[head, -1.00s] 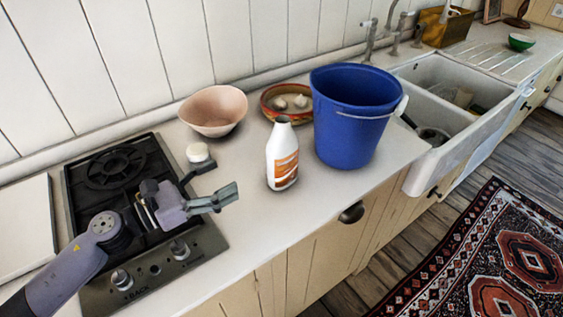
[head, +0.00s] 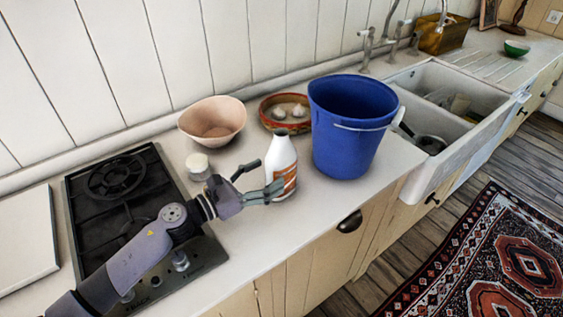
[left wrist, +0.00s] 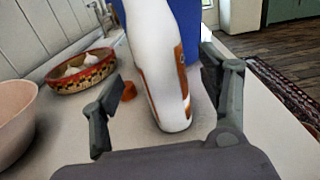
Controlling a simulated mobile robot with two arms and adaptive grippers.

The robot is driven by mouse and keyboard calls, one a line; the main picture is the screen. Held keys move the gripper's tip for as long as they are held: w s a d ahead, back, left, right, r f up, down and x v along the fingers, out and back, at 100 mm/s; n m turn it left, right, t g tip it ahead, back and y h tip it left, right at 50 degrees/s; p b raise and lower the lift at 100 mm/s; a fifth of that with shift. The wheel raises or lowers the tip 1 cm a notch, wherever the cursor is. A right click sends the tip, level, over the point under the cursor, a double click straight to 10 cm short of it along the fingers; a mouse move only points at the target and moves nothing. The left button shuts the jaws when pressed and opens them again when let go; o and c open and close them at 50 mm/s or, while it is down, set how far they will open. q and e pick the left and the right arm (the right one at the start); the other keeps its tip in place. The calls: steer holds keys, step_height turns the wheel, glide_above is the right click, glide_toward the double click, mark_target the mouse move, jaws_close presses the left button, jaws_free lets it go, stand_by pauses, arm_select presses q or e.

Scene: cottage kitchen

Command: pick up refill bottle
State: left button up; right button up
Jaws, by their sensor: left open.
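The refill bottle (head: 282,158) is white with an orange label and stands upright on the counter in the head view. In the left wrist view the bottle (left wrist: 160,62) stands between the fingers, its top cut off by the frame. My left gripper (head: 265,178) is open at the left side of the bottle; in the left wrist view its fingers (left wrist: 162,98) are spread on both sides, with gaps between them and the bottle. A finger covers part of the label in the head view. My right gripper is not in view.
A blue bucket (head: 350,125) stands close right of the bottle. A pink bowl (head: 212,120) and a patterned dish (head: 270,118) are behind. A small white-lidded jar (head: 197,163) stands near my left arm, beside the hob (head: 115,185). A small orange object (left wrist: 128,91) lies by the bottle.

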mark_target(281, 166)
arm_select(q)
steer(key=p+x, duration=0.1)
steer(key=x, duration=0.1)
steer(key=p+x, duration=0.1)
steer(key=x, duration=0.2)
steer(key=shift+r, duration=0.2)
steer(key=shift+w+d+f, duration=0.1)
steer(key=shift+w+d, duration=0.1)
steer(key=shift+a, duration=0.1)
steer(key=shift+c, duration=0.3)
steer(key=shift+s, duration=0.1)
steer(key=shift+c, duration=0.6)
steer(key=c, duration=1.4)
